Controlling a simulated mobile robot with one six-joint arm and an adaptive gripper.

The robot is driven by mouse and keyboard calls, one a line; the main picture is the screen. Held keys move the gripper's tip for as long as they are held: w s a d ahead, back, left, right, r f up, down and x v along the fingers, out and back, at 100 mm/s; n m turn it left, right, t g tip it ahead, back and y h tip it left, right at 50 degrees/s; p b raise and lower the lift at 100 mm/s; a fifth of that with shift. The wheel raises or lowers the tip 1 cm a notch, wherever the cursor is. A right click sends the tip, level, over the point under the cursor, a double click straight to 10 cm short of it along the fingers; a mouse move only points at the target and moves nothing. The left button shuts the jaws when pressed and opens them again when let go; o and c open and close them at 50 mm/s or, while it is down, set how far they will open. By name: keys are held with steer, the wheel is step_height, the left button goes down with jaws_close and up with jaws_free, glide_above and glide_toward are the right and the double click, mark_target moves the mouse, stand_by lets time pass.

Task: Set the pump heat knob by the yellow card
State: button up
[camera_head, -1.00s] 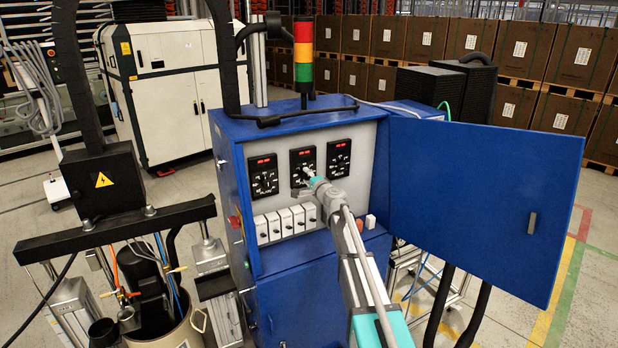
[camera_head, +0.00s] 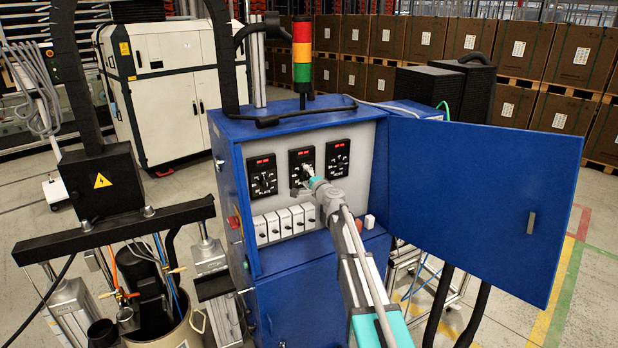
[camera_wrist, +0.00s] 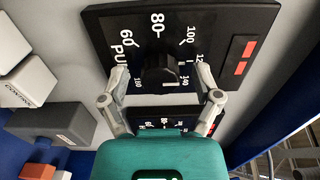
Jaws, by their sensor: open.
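The dial panel (camera_wrist: 205,35) marked "PU…" fills the top of the wrist view, with numbers including 60, 80 and 100. Its black knob (camera_wrist: 158,72) sits between the two fingertips of my gripper (camera_wrist: 161,78). The fingers are open, one on each side of the knob, with visible gaps. A white mark shows at the knob's lower right, near 140; the pointer's exact setting is unclear. In the head view my gripper (camera_head: 306,180) is at the middle dial panel (camera_head: 301,160) and partly covers it. I make out no yellow card in either view.
Similar dial panels stand at left (camera_head: 262,174) and right (camera_head: 338,158). White switch blocks (camera_head: 285,223) line up below. The blue cabinet door (camera_head: 480,205) stands open to the right of my arm. A signal tower (camera_head: 303,55) stands on the cabinet.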

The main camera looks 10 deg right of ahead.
steer(key=shift+s, duration=0.15)
steer(key=v, duration=1.1)
steer(key=shift+s, duration=0.35)
steer(key=shift+d, duration=0.1)
steer(key=s+a+f+n+g+y+b, duration=0.1)
steer(key=s+a+f+n+g, duration=0.45)
steer(key=s+f, duration=0.2)
steer(key=s+a+f+n+g+y+b, duration=0.15)
steer(key=s+a+f+n+g, duration=0.25)
steer(key=s+f+n, duration=0.4)
steer(key=s+d+f+g+h+b, duration=0.1)
steer(key=s+d+f+g+h, duration=0.2)
steer(key=s, duration=0.6)
steer(key=s+d+f+g+h+b, duration=0.1)
steer(key=s+d+f+g+h, duration=0.2)
steer(key=s, duration=0.6)
step_height(320, 180, down, 2)
steer(key=shift+s+d+n+g+h, duration=0.25)
steer(key=shift+d+n+g+h, duration=0.2)
steer(key=shift+g+h, duration=0.5)
steer(key=shift+a, duration=0.1)
